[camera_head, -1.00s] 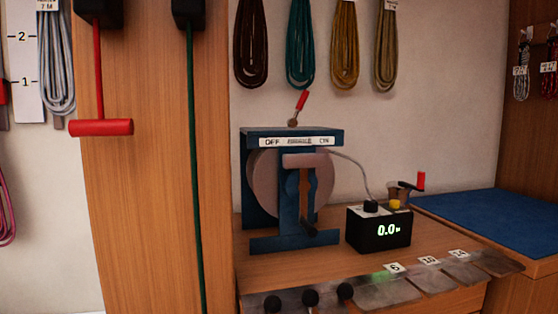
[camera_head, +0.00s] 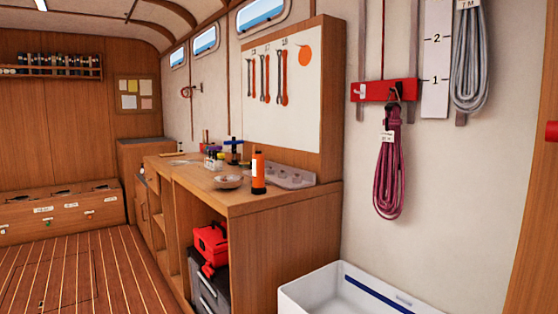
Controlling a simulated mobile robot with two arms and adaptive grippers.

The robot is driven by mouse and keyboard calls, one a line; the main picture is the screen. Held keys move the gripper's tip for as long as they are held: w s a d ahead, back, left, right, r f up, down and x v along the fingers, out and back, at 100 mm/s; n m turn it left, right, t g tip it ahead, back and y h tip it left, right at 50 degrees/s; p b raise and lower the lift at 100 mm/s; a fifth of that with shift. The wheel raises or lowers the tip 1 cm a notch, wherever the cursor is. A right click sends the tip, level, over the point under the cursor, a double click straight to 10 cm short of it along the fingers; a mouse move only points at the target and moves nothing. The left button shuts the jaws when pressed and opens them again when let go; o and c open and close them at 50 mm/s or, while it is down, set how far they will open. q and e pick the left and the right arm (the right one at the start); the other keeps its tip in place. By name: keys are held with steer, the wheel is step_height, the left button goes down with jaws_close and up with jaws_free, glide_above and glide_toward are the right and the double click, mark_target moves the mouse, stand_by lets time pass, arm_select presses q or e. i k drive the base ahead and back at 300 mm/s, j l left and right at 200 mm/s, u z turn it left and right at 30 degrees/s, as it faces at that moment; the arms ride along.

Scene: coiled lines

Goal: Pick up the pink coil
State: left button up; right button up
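The pink coil (camera_head: 388,172) hangs on the white wall in the right half of the head view. It is a long looped bundle with a small white tag near its top. It hangs from a red bar (camera_head: 385,90) fixed to the wall. Nothing of mine touches it in view. Neither of my grippers shows in this view.
A grey coil (camera_head: 468,58) hangs right of the pink one. A white bin (camera_head: 345,290) with a blue stripe stands below the pink coil. A wooden workbench (camera_head: 270,197) with an orange bottle (camera_head: 258,172) stands to the left. The plank floor (camera_head: 85,268) at left is clear.

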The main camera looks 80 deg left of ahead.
mark_target(385, 180)
steer(key=k+l+u, duration=0.15)
steer(key=u, duration=1.55)
steer(key=i+j+z, duration=0.1)
steer(key=i, duration=0.2)
